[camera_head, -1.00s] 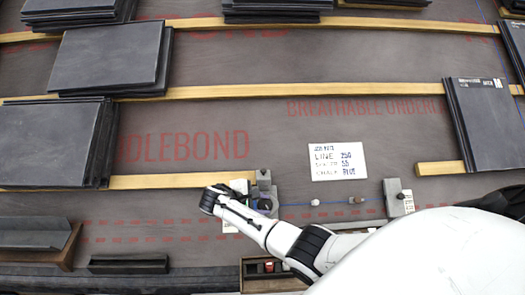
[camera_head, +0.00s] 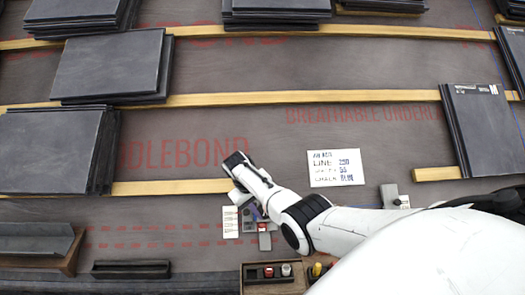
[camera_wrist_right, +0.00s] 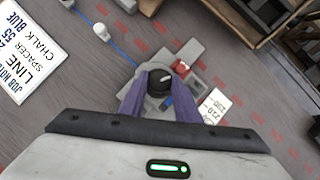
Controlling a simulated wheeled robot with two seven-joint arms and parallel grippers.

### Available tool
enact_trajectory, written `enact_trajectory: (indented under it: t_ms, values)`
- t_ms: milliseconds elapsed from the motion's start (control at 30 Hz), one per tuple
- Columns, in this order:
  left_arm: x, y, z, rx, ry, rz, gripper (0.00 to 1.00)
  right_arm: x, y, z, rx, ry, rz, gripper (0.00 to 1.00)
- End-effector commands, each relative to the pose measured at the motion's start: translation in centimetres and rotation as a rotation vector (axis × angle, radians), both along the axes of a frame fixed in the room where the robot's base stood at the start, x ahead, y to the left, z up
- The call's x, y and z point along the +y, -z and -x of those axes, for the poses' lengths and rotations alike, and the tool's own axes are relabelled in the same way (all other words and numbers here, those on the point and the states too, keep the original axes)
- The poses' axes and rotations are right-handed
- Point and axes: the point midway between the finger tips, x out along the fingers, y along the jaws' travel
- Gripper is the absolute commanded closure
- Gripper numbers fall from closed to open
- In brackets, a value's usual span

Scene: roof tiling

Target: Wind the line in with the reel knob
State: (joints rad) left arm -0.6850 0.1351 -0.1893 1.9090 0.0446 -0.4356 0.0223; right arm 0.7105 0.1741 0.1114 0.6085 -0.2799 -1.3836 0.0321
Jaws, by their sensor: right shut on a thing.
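The reel (camera_wrist_right: 183,68) is a grey device with red parts in the right wrist view. Its round black knob (camera_wrist_right: 160,84) stands between the purple fingers of my right gripper (camera_wrist_right: 159,90), which is shut on it. The blue line (camera_wrist_right: 122,45) runs from the reel to the upper left, past a white piece (camera_wrist_right: 98,28). In the head view my right gripper (camera_head: 254,212) is over the reel (camera_head: 264,240), and my arm hides the knob and most of the line. My left gripper is not in view.
A white job note (camera_head: 337,168) lies right of my arm. A small card (camera_head: 230,222) lies left of the reel. A grey block (camera_head: 391,194) sits on the right. An open box of small parts (camera_head: 257,280) stands below. Slate stacks (camera_head: 112,63) rest on wooden battens (camera_head: 260,98).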

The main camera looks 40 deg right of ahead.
Motion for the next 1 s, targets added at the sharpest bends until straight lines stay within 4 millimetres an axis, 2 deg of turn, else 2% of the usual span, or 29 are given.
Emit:
enact_trajectory:
  t_ms: [500,1000]
  values:
    - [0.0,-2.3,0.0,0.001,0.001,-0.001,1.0,-0.5,-0.2,0.3,-0.135,0.31,-0.163,0.93]
    - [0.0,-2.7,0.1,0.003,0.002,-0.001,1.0,-0.5,0.0,0.4,-0.168,0.382,-0.203,0.93]
